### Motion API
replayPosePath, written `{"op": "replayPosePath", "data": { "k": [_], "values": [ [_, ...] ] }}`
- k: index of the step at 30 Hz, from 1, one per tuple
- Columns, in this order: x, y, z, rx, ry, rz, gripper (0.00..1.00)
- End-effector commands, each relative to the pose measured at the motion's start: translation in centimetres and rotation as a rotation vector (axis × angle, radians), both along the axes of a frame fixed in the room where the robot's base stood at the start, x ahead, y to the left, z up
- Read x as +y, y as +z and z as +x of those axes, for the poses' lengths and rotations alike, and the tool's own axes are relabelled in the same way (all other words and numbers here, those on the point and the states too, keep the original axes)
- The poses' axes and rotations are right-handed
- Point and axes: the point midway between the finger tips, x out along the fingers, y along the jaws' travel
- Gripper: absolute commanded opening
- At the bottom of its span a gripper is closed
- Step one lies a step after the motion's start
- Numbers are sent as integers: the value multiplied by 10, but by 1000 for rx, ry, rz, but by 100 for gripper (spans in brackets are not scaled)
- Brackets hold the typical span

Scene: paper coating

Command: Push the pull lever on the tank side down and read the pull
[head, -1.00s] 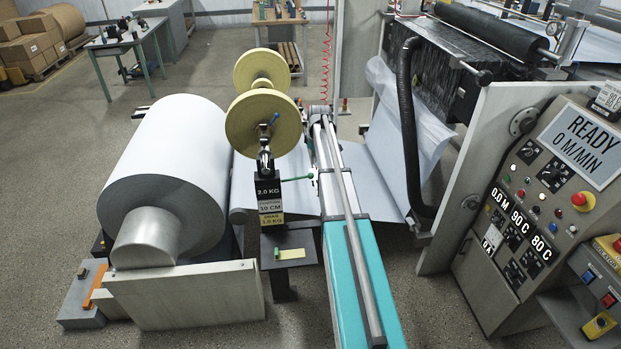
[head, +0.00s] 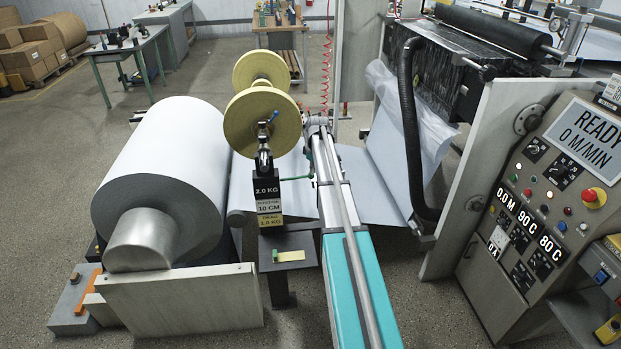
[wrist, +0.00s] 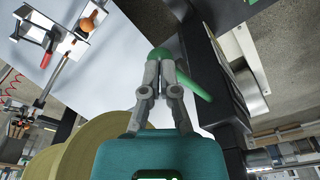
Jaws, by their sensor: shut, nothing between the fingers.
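The pull lever is a green rod (head: 295,178) on the side of a dark post, left of my arm in the head view. It looks about level, and its right end is hidden behind my arm. In the wrist view the green lever (wrist: 198,87) ends in a round green knob just past the fingertips of my gripper (wrist: 160,62). My gripper is shut and empty. Whether its tips touch the knob I cannot tell. The readout (head: 267,190) on the post shows 2.0 KG, with 10 CM and 1.0 KG on labels below.
A large paper roll (head: 165,165) stands left of the post. Two yellow discs (head: 248,117) sit above it. A control console (head: 550,190) reading READY, 0 M/MIN is at right. A paper web (head: 385,150) runs behind my arm. Bare floor lies around the machine.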

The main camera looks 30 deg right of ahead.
Motion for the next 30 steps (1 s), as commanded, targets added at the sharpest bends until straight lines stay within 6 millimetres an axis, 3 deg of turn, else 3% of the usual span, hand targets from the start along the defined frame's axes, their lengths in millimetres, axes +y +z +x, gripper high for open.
{"op": "replayPosePath", "data": {
  "k": [14,30],
  "values": [
    [1,-4,0,-1,1,0,0],
    [0,-44,0,0,1,0,0]
  ]
}}
